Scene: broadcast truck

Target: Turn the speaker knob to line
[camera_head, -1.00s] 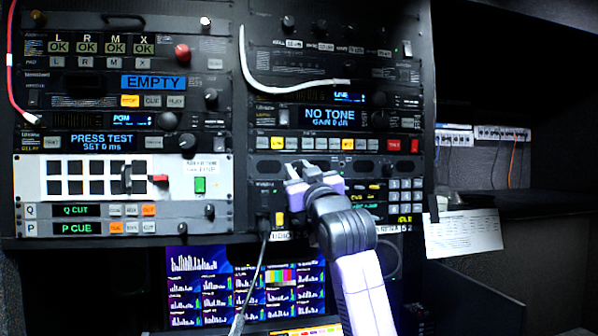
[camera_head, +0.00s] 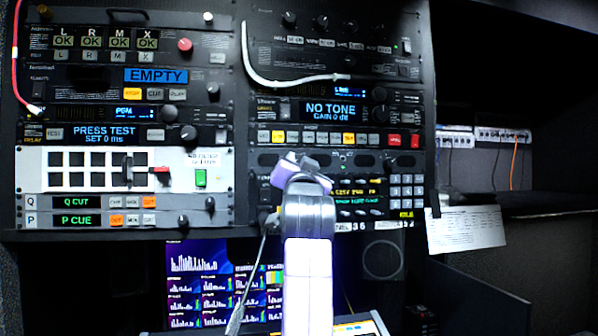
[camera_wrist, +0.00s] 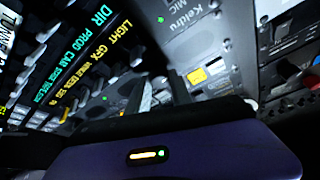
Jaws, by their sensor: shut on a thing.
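The wrist view shows a panel label (camera_wrist: 190,22) ending in "MIC" and lit key names such as DIR and PROD.
Above are a "NO TONE" display (camera_head: 331,111) and a row of coloured buttons. Monitors (camera_head: 205,285) stand below. Open space lies right, past a paper sheet (camera_head: 466,229).

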